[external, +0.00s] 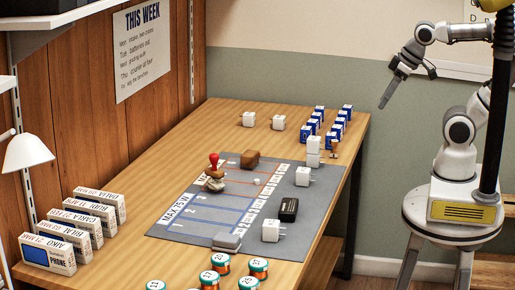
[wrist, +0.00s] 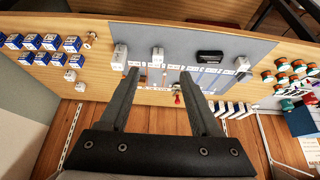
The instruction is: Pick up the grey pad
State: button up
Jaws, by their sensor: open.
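A small grey pad (external: 227,241) lies flat at the near end of the larger grey mat (external: 170,226) on the wooden table. In the wrist view a greyish piece at the mat's right end (wrist: 245,78) may be the same pad, but it is too small to be sure. My gripper (external: 384,105) is raised in the air beyond the table's right edge, well away from the pad. In the wrist view its two fingers (wrist: 160,73) are spread apart with nothing between them.
A white charger (external: 270,231) and a black block (external: 289,209) sit close to the pad. A red-topped stamp (external: 214,172) and a brown block (external: 250,158) stand farther back. Phone boxes (external: 48,254) line the left side.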

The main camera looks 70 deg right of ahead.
jog(key=o, duration=0.6)
jog(key=m+g+y+b, duration=0.5)
jog(key=m+y+b, duration=0.2)
jog(key=m+y, duration=0.85)
send_near(226, 236)
jog(key=a+m+b, duration=0.1)
jog(key=a+h+b, duration=0.1)
jog(key=a, duration=0.1)
jog(key=a+m+h+b, duration=0.1)
jog(key=a, duration=0.1)
jog(key=shift+s+f+m, duration=0.1)
jog(key=shift+f+m, duration=0.25)
jog(key=shift+f, duration=0.05)
jog(key=b+x, duration=0.2)
jog(key=x, duration=0.2)
jog(key=shift+a+f, duration=0.3)
jog(key=shift+a, duration=0.3)
